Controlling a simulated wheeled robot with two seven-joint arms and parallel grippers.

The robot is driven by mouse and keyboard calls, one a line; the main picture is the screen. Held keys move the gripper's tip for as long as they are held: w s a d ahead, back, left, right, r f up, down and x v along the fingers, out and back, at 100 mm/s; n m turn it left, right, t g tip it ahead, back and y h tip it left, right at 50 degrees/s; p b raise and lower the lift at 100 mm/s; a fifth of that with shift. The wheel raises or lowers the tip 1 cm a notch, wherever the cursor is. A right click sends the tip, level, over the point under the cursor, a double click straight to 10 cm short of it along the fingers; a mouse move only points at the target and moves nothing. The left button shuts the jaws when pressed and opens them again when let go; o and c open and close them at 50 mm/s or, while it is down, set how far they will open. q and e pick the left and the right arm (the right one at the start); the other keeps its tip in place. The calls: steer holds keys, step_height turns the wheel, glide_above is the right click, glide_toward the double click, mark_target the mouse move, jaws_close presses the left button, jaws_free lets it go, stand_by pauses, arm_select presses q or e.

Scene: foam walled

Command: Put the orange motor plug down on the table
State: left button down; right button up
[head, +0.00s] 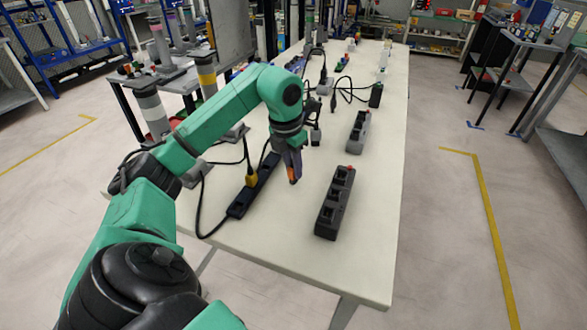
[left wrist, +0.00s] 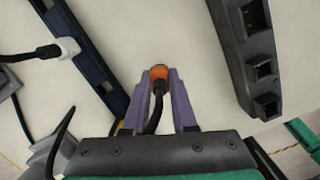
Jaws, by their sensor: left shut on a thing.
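The orange motor plug (left wrist: 159,73) shows between the purple fingertips of my left gripper (left wrist: 160,82) in the left wrist view, with a black cable running back from it. The gripper is shut on it. In the head view, my left gripper (head: 291,168) points down over the white table (head: 270,245), and a bit of the orange plug (head: 292,181) shows at its tip. The plug is between a dark blue power strip and a dark grey socket block. I cannot tell whether it touches the tabletop. My right gripper is not in view.
The dark blue strip (head: 242,199) with a yellow plug (head: 251,178) lies left of the gripper. The grey socket block (head: 334,205) lies right, another (head: 358,132) farther back. Cables and small plugs crowd the table's far part. The near tabletop is clear.

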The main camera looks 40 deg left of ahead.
arm_select(q)
steer(key=shift+w+f, duration=0.15)
steer(key=shift+f, duration=0.2)
steer(key=c, duration=0.7)
jaws_free()
steer(key=shift+r, duration=0.35)
steer(key=r+p, duration=0.1)
steer(key=r, duration=0.3)
steer(key=s+r+p, duration=0.1)
steer(key=r, duration=0.2)
steer(key=s+r+p, duration=0.1)
steer(key=r, duration=0.3)
steer(key=shift+a+r, duration=0.1)
steer(key=shift+r, duration=0.2)
